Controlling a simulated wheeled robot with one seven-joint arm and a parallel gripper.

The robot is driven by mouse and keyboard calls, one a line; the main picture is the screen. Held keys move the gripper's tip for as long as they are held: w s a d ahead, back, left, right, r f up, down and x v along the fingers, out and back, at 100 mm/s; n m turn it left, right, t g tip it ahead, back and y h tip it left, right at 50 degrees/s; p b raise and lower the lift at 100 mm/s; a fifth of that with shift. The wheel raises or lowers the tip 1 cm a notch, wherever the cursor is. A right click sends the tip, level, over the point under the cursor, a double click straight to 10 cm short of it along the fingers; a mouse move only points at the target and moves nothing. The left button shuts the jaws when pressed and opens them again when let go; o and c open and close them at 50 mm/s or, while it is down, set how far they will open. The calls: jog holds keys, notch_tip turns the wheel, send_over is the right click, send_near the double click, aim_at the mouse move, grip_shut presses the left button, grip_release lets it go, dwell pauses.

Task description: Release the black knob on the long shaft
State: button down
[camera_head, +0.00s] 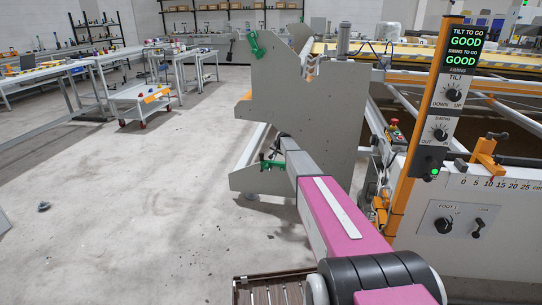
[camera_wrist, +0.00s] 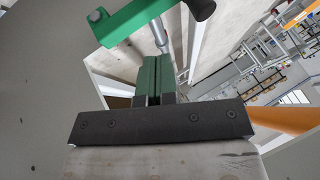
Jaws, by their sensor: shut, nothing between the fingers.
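In the wrist view, my gripper (camera_wrist: 155,62) is shut, its two dark green fingers together with nothing between them. Just beyond the fingertips is a bright green lever (camera_wrist: 135,24). A black knob (camera_wrist: 202,8) sits at the lever's upper right end, cut off by the picture edge. A grey metal shaft (camera_wrist: 161,36) runs below the lever, close to the fingertips; I cannot tell whether they touch. In the head view, a green clamp (camera_head: 270,164) shows low on the grey end plate (camera_head: 318,112), beside the end of my arm. My gripper cannot be made out there.
A second green clamp (camera_head: 255,44) is at the top of the end plate. An orange post (camera_head: 416,120) carries a panel reading "GOOD" twice, right of my arm. A white cart (camera_head: 140,103) and tables stand at the left. The floor (camera_head: 130,200) between is mostly clear.

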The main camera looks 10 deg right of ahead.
jog(key=x, duration=0.3)
jog(key=a+x, duration=0.1)
jog(key=x, duration=0.3)
jog(key=a+r+x, duration=0.1)
jog(key=x, duration=0.2)
jog(key=shift+w+f, duration=0.3)
jog(key=shift+w, duration=0.3)
jog(key=shift+w+a, duration=0.2)
jog(key=shift+a, duration=0.15)
jog(key=shift+w+a, duration=0.15)
jog(key=shift+a, duration=0.15)
jog(key=shift+r, duration=0.1)
